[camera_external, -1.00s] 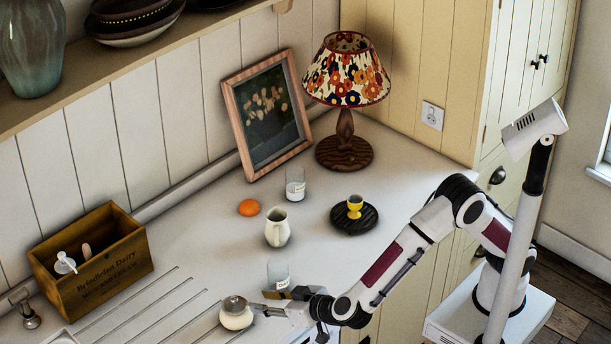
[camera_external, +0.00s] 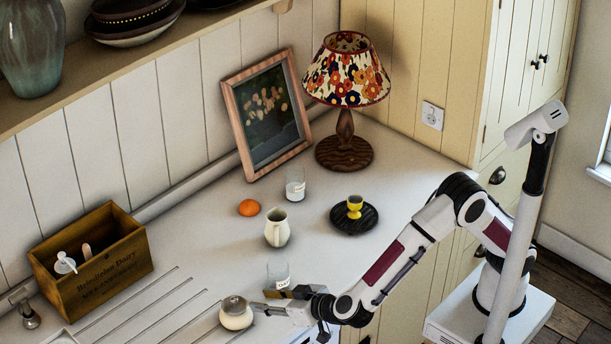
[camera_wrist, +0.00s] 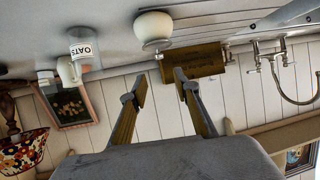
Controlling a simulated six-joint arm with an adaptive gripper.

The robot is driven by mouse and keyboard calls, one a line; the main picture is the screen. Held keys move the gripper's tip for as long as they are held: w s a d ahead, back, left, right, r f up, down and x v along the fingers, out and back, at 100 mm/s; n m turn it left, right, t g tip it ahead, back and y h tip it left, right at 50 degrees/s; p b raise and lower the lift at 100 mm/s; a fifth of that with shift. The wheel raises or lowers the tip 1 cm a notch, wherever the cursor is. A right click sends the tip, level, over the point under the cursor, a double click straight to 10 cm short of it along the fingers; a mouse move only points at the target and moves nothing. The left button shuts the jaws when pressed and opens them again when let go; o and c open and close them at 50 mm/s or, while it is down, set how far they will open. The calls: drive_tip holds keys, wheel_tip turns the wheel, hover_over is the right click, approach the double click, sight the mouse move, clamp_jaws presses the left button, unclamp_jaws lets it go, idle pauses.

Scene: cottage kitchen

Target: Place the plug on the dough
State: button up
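I cannot make out a plug or any dough for certain in either view. My gripper (camera_external: 262,304) is low over the front of the counter in the external view. In the wrist view its two fingers (camera_wrist: 161,88) are apart with nothing between them. A round cream pot with a lid (camera_external: 236,314) stands just left of the fingers; in the wrist view the pot (camera_wrist: 153,26) shows beyond the fingertips. Small white items (camera_external: 65,262) are in the wooden dairy box (camera_external: 118,275), but what they are is unclear.
A clear jar (camera_external: 278,268) stands close behind my gripper, with its OATS label showing in the wrist view (camera_wrist: 83,50).

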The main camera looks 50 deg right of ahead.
drive_tip(key=w+d+r+y, duration=0.2)
drive_tip(key=w+d+r, duration=0.1)
drive_tip(key=w+r, duration=0.35)
drive_tip(key=w+d+r+n+g+y, duration=0.1)
drive_tip(key=d+r+y, duration=0.1)
drive_tip(key=d+r, duration=0.5)
drive_tip(key=w+d+r+y, duration=0.2)
drive_tip(key=d+r, duration=0.2)
drive_tip(key=d, duration=0.5)
drive_tip(key=s+d+f+m+g+h, duration=0.1)
drive_tip(key=s+d+f, duration=0.3)
drive_tip(key=s+d, duration=0.4)
drive_tip(key=s+d+f+m+g+h, duration=0.1)
drive_tip(key=s+d+f+g+h, duration=0.2)
drive_tip(key=s+d, duration=0.5)
drive_tip(key=s+d+f+g+h, duration=0.2)
drive_tip(key=s+d, duration=0.6)
drive_tip(key=d, duration=1.2)
wheel_tip(320, 180, down, 3)
drive_tip(key=shift+s+f+m+h, duration=0.15)
drive_tip(key=shift+m+h, duration=0.25)
drive_tip(key=shift+h, duration=0.6)
